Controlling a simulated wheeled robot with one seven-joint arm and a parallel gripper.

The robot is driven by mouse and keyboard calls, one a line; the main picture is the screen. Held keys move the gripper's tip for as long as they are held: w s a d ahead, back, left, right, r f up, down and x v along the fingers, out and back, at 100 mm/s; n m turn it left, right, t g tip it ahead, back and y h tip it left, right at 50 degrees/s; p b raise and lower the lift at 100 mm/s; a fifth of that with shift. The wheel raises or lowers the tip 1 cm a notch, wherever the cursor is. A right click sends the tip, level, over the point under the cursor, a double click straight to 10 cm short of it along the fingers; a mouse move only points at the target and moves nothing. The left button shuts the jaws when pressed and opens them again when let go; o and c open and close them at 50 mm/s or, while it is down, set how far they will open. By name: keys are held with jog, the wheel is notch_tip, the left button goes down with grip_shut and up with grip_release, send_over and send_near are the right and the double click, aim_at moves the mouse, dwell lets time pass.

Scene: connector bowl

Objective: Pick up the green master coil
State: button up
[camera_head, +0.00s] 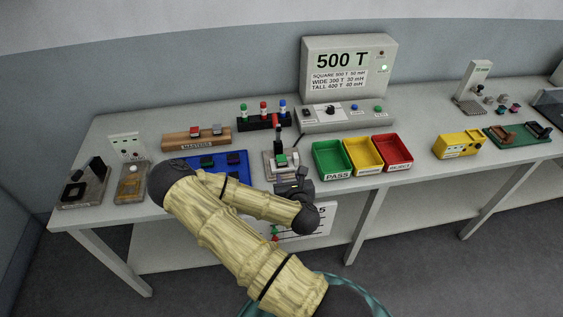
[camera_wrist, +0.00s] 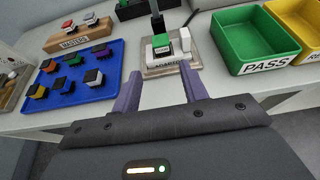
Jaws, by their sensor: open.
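The green-topped coil (camera_head: 282,161) sits in the adapter fixture (camera_head: 270,173) at the middle of the table. In the wrist view the green coil (camera_wrist: 161,41) is upright in the fixture, under a dark lever, with a white block beside it. My gripper (camera_head: 291,178) is at the table's front edge, just in front of the fixture. In the wrist view my gripper (camera_wrist: 161,74) has its two purple fingers apart with nothing between them, pointing toward the fixture and short of the coil.
A blue tray (camera_wrist: 68,95) with several coils lies left of the fixture. Green PASS (camera_head: 318,150), yellow (camera_head: 362,168) and red (camera_head: 404,160) bins stand to the right. The 500 T meter (camera_head: 348,118) and a black rack of coloured posts (camera_head: 262,123) stand behind.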

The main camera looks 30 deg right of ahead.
aim_at(282, 159)
jog(key=x, duration=1.2)
jog(key=shift+f, duration=0.1)
jog(key=shift+w, duration=0.1)
jog(key=shift+w+d+p, duration=0.2)
jog(key=shift+w+p, duration=0.25)
jog(key=shift+w, duration=0.1)
jog(key=shift+p+x, duration=0.65)
jog(key=shift+x, duration=1.4)
jog(key=shift+f, duration=0.1)
jog(key=c, duration=0.8)
jog(key=shift+c, duration=0.2)
